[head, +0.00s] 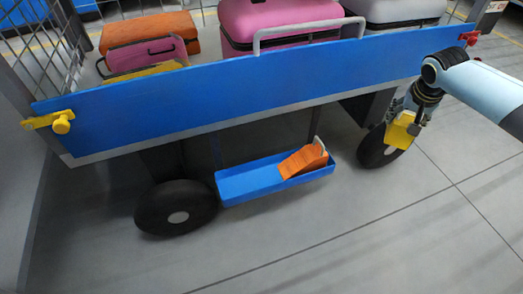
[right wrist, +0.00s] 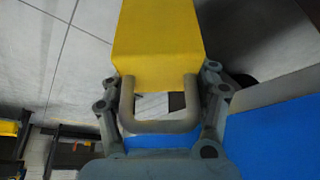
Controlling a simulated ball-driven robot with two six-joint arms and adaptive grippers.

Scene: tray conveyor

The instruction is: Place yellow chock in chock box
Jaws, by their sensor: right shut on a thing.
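The yellow chock (head: 400,129) is in my right gripper (head: 408,108), beside the cart's right wheel in the head view. In the right wrist view the yellow chock (right wrist: 157,40) shows large, and its grey loop handle (right wrist: 160,126) lies between the fingers of my right gripper (right wrist: 160,110), which is shut on it. The blue chock box (head: 250,184) hangs low under the cart between the wheels. An orange chock (head: 303,160) with a grey handle sits in its right part; the left part is empty. The left gripper is out of view.
The cart's blue side board (head: 240,95) runs above the box, with a yellow latch (head: 55,122) at left and a red latch (head: 469,38) at right. Black wheels (head: 176,207) and (head: 380,148) flank the box. Suitcases (head: 275,18) lie on the cart. The floor in front is clear.

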